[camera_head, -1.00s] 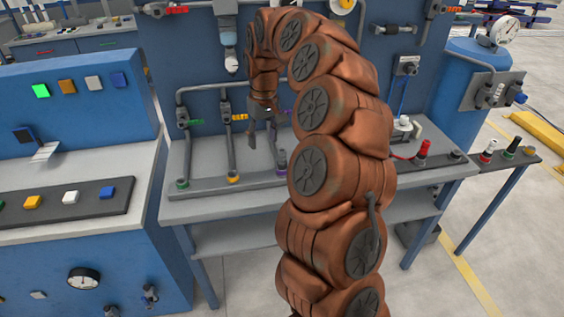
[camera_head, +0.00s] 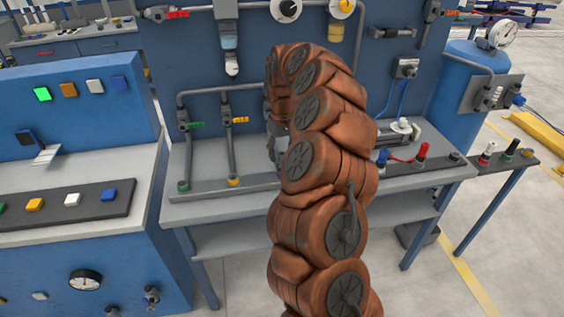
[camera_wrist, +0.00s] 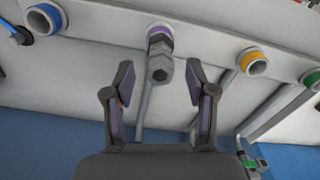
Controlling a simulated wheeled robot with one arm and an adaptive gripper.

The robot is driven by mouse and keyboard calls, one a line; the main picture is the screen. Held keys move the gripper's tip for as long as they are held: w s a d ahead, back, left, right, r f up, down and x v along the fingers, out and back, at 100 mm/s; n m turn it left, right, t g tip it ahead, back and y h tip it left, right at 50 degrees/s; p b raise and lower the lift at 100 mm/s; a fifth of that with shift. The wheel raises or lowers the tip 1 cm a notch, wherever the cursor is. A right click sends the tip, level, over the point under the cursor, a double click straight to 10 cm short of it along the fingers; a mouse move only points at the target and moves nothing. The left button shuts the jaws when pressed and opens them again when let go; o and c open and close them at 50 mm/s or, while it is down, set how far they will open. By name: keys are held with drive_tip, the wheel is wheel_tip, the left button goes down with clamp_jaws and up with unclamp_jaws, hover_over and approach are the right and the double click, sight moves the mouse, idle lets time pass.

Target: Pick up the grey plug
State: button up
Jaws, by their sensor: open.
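The grey plug (camera_wrist: 160,67) is a hex-sided piece standing at the purple-ringed socket (camera_wrist: 159,33) on the grey rail, in the wrist view. My gripper (camera_wrist: 160,75) is open, with one finger on each side of the plug and a visible gap to both. The plug appears between the fingertips; I cannot tell whether they are level with it in depth. In the head view my brown arm hides the plug and most of the gripper.
Other sockets on the rail have a blue ring (camera_wrist: 44,19), a yellow ring (camera_wrist: 252,62) and a green ring (camera_wrist: 311,79). Upright grey pipes (camera_head: 230,150) stand close to the left. A red-capped fitting (camera_head: 422,152) is on the bench's right side.

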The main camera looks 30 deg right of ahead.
wheel_tip(320, 180, down, 3)
drive_tip(key=shift+s+f+p, duration=0.15)
drive_tip(key=shift+p, duration=0.3)
drive_tip(key=shift+c, duration=0.2)
clamp_jaws()
